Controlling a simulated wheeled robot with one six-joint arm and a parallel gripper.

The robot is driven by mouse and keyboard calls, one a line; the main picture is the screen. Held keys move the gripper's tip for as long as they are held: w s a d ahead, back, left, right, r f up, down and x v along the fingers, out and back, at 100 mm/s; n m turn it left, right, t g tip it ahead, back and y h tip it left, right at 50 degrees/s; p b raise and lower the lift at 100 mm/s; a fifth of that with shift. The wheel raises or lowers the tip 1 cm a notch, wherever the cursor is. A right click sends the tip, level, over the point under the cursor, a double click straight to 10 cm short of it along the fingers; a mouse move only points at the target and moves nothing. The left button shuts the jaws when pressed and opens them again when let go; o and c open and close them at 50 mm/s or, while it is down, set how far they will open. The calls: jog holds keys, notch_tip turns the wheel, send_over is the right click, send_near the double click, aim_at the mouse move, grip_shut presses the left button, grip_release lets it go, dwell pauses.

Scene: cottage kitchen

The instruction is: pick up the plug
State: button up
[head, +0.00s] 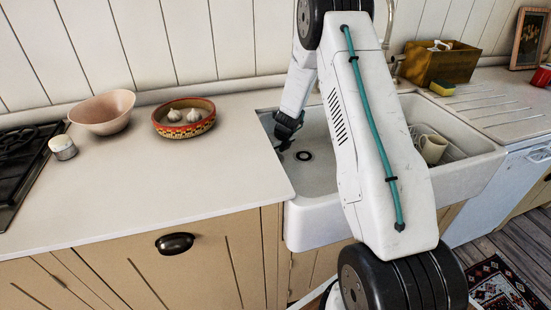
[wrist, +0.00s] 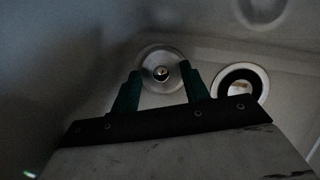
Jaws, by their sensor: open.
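The plug (wrist: 162,55) is a round, pale metal disc with a small knob at its centre, lying on the sink floor in the wrist view. My gripper (wrist: 160,69) is open, its two green fingers on either side of the plug's middle in that picture. I cannot tell how high above the plug the fingertips are. In the head view my gripper (head: 284,143) reaches down into the left part of the white sink (head: 318,215), and the plug is hidden or too small to make out there.
A dark-ringed drain (wrist: 242,72) lies right of the plug; it also shows in the head view (head: 303,155). A patterned bowl (head: 184,130) with garlic and a pink bowl (head: 102,122) sit on the left counter.

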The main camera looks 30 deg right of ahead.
jog(key=shift+w+f, duration=0.15)
jog(key=shift+f, duration=0.2)
grip_shut()
jog(key=shift+r, duration=0.15)
notch_tip(320, 180, up, 28)
dwell(0.3)
